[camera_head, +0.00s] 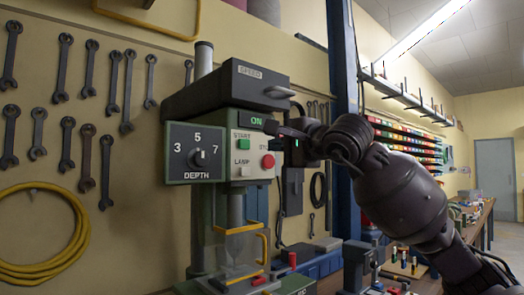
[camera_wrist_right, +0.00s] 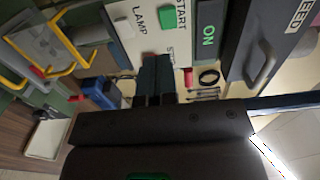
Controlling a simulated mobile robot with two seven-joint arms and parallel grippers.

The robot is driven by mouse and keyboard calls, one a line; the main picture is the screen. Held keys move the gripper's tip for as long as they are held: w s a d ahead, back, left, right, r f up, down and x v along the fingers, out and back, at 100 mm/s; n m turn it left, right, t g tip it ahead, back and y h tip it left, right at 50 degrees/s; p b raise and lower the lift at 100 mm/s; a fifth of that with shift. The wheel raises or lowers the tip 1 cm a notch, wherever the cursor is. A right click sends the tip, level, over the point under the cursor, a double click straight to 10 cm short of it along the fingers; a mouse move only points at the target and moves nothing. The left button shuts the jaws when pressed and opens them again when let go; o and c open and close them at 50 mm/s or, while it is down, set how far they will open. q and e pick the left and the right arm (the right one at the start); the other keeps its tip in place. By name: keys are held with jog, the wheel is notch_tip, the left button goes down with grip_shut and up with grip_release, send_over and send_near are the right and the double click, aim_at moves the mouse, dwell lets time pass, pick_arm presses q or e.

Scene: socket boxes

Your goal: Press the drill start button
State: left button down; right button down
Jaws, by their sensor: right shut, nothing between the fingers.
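The drill press (camera_head: 225,85) stands at the centre of the head view with a white button panel on its front. The green START button (camera_head: 243,144) is on the panel's left, and it also shows in the right wrist view (camera_wrist_right: 168,18). The red stop button (camera_head: 268,161) is at the panel's lower right. The sign above START reads ON in green (camera_head: 261,122). My right gripper (camera_head: 272,128) is shut and empty, its tips close to the panel, right of START and above the red button. I cannot tell whether the tips touch the panel. My left gripper is not in view.
A depth dial box (camera_head: 196,152) is left of the panel. A yellow-framed guard (camera_head: 240,245) hangs below. A blue post (camera_head: 343,100) stands behind my right arm. Wrenches and a yellow hose (camera_head: 45,262) hang on the wall.

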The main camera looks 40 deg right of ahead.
jog(key=shift+s+r, duration=0.1)
jog(key=shift+s, duration=1.7)
